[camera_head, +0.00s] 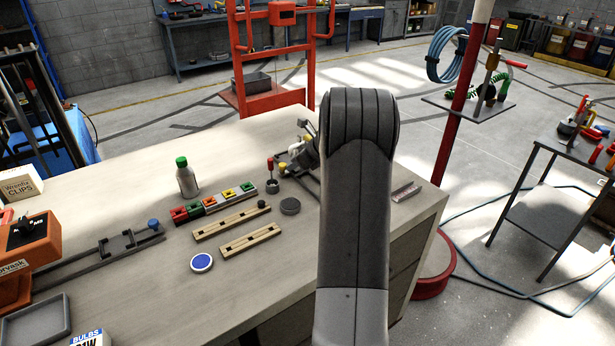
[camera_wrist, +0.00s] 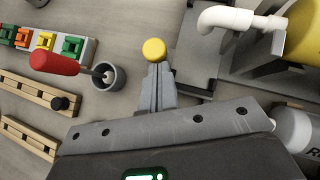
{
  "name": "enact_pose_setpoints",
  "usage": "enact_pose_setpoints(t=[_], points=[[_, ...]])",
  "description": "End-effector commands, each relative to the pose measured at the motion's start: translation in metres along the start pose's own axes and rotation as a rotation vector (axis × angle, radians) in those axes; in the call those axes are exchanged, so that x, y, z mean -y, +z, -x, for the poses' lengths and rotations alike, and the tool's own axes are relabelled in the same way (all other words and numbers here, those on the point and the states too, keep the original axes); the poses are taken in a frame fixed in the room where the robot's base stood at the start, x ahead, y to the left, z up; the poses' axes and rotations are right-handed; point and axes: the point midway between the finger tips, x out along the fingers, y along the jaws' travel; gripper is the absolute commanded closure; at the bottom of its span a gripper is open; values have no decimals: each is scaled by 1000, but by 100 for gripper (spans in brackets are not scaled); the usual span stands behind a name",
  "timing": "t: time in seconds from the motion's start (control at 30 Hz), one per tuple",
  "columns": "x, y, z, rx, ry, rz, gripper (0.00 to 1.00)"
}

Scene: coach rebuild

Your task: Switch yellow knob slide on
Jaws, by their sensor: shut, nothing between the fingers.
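The yellow knob (camera_wrist: 154,50) is a small round ball just beyond my fingertips in the wrist view. It also shows as a small yellow spot (camera_head: 283,165) beside the arm in the head view. My gripper (camera_wrist: 157,74) is shut and empty, with its finger tips close behind the knob in the picture. I cannot tell whether they touch it. A dark grey rail (camera_wrist: 196,52) lies just right of the knob. The knob's stem and base are hidden behind the fingers. In the head view my arm covers much of this area.
A red-handled lever (camera_wrist: 55,64) in a grey round socket (camera_wrist: 108,76) stands close left. A white bent pipe (camera_wrist: 228,17) and a yellow body (camera_wrist: 304,32) are close right. Coloured switches (camera_head: 210,202), wooden slotted rails (camera_head: 232,222) and a bottle (camera_head: 187,180) stand farther left.

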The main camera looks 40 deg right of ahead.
Motion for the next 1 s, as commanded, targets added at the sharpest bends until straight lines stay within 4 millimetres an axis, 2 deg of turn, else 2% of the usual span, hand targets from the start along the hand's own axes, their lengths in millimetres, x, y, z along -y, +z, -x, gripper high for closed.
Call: enact_pose_setpoints(t=[0.1,0.33,0.83,1.0], points=[[10,15,-16,0,2,2,100],[20,30,-30,1,1,1,100],[20,35,-33,4,2,2,100],[22,24,-22,3,0,0,100]])
